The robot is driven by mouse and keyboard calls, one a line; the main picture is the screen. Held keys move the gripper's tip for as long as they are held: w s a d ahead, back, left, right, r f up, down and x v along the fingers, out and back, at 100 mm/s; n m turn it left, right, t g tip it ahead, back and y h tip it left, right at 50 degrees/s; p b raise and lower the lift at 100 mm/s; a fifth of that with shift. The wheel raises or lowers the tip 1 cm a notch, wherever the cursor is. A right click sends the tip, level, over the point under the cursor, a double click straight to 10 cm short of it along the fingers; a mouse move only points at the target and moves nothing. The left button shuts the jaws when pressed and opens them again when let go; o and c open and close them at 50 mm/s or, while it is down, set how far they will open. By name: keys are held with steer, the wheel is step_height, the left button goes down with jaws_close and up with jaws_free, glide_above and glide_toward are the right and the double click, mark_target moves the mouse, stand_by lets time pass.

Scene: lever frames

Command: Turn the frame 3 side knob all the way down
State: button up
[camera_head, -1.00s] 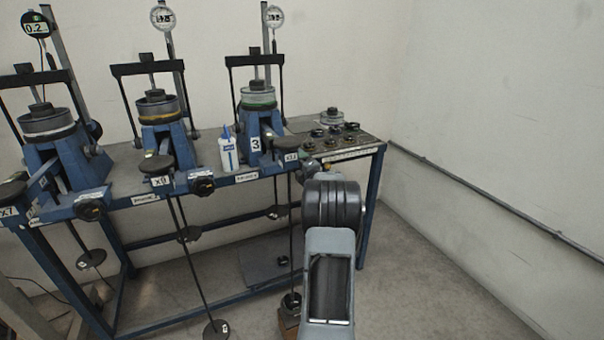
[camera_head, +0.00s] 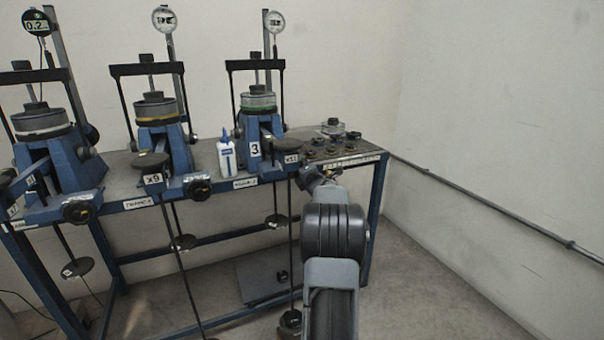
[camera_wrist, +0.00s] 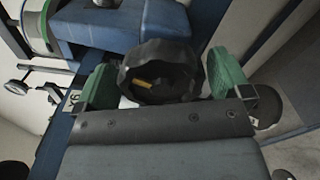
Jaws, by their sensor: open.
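Frame 3 (camera_head: 262,126) is the rightmost blue lever frame on the bench, marked with a white "3" label. In the wrist view its side knob (camera_wrist: 135,85) is a dark, lobed black knob with a small yellow mark in its recess. My gripper (camera_wrist: 163,78) is open, with one green fingertip on each side of the knob. I cannot tell whether either fingertip touches it. In the head view my gripper (camera_head: 318,180) is at the bench's front edge, just right of the frame's x11 weight lever, and hides the knob.
Two similar blue frames (camera_head: 165,150) (camera_head: 62,165) stand to the left with front knobs and hanging weights. A white bottle (camera_head: 227,157) stands left of frame 3. Several small dark parts (camera_head: 328,145) lie on the bench's right end. Floor at the right is clear.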

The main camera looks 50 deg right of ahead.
steer(key=shift+s+a+f+b, duration=0.15)
steer(key=shift+s+a+b, duration=0.05)
steer(key=shift+s+b, duration=0.3)
steer(key=shift+b+v, duration=1.1)
steer(key=shift+v, duration=1.45)
